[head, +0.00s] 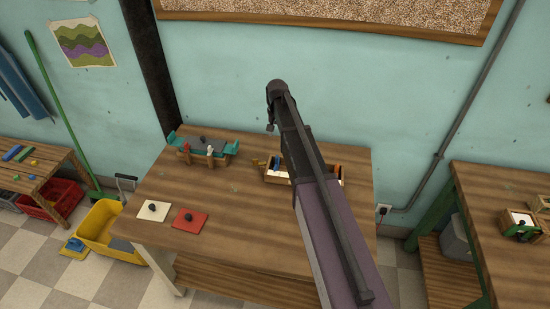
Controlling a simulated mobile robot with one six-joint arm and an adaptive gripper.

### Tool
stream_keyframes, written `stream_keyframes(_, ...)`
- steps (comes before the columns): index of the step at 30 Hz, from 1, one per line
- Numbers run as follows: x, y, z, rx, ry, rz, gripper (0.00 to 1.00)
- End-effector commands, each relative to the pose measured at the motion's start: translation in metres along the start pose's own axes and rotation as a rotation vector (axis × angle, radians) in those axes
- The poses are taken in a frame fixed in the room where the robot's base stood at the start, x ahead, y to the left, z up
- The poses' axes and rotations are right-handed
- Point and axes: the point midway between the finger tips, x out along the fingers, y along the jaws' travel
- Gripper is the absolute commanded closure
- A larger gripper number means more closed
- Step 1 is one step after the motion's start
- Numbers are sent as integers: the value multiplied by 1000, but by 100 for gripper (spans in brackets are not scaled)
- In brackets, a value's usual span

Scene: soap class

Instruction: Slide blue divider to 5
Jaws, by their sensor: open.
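A shallow wooden tray (272,178) with a pale inside sits on the middle table, partly hidden behind my arm. A small blue piece (255,162) shows at its left end; it may be the blue divider, but it is too small to tell. Small orange and white parts show at the tray's right end. No number marks can be read. My arm crosses the picture from the bottom right up to a bend above the table. My gripper cannot be made out; the arm hides the area beyond it.
On the same table (232,215) are a teal-ended wooden stand (218,160), a cream square (153,211) and a red square (188,220), each with a dark lump. The front middle of the table is clear. A yellow bucket (97,232) stands on the floor at left.

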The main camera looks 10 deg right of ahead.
Motion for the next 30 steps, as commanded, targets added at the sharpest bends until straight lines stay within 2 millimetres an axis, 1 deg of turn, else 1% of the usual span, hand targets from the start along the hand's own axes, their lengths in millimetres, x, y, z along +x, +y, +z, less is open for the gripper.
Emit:
stream_keyframes(5,2,0,0,-1,0,0,49)
stream_keyframes(11,11,-1,0,-2,0,0,49)
stream_keyframes(30,59,-1,0,-2,0,0,49)
